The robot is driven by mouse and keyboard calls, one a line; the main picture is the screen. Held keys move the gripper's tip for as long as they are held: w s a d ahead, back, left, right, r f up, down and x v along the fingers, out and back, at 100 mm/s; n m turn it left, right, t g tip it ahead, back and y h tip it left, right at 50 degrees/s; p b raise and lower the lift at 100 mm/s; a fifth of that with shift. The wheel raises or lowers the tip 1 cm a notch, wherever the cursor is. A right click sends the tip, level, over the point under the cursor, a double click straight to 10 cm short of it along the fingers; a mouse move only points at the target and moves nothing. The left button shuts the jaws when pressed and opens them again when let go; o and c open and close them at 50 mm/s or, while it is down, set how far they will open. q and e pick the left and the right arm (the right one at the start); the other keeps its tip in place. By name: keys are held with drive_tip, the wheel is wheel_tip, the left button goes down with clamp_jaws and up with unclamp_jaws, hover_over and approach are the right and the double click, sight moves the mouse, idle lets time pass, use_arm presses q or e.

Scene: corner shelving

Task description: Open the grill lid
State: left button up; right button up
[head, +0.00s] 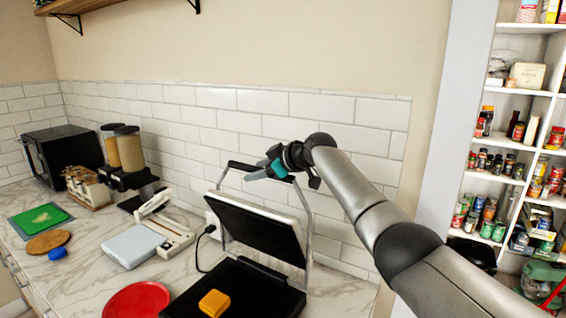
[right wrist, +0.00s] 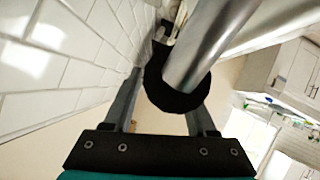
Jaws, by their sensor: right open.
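The grill stands on the counter with its black lid (head: 258,222) raised and tilted back above the black lower plate (head: 250,286). A metal handle frame (head: 306,215) rises above the lid, with a dark bar across its top. My right gripper (head: 254,174) is open at that top bar. In the right wrist view, the handle's silver tube (right wrist: 205,45) and black end lie close, between or just beyond the two fingers of the gripper (right wrist: 165,105); I cannot tell whether they touch. A yellow block (head: 214,302) sits on the lower plate. My left gripper is not seen.
A tiled wall (head: 240,115) is close behind the grill. A red plate (head: 137,301) lies left of it, with a white scale-like device (head: 136,246), dispensers (head: 131,150) and a microwave (head: 63,150) farther left. Stocked shelves (head: 515,140) stand at right.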

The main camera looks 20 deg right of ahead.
drive_tip(key=b+v, duration=0.2)
drive_tip(key=v, duration=1.2)
drive_tip(key=shift+s, duration=0.2)
drive_tip(key=shift+d+r, duration=0.1)
